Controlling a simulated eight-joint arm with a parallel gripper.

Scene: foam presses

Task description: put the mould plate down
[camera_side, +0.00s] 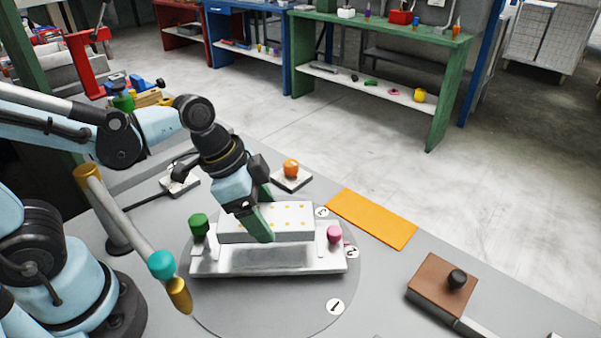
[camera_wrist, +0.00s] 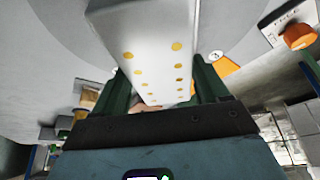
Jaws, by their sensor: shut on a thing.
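The mould plate (camera_side: 292,221) is a pale slab with rows of yellow dots on top. My gripper (camera_side: 258,222) has green fingers and is shut on it, one finger showing against its near side. In the wrist view the plate (camera_wrist: 148,32) runs between the two fingers of my gripper (camera_wrist: 162,90). The plate looks about level, over a light metal base (camera_side: 215,266) between a green knob (camera_side: 198,222) and a pink knob (camera_side: 334,233). A dark shadow lies on the base below the plate. Whether they touch anywhere is not clear.
The base stands on a round grey disc (camera_side: 270,318) with numbered white labels. An orange mat (camera_side: 372,219) lies to the right, and a brown block with a black knob (camera_side: 441,285) at front right. An orange button box (camera_side: 291,174) stands behind. Grey table between them is clear.

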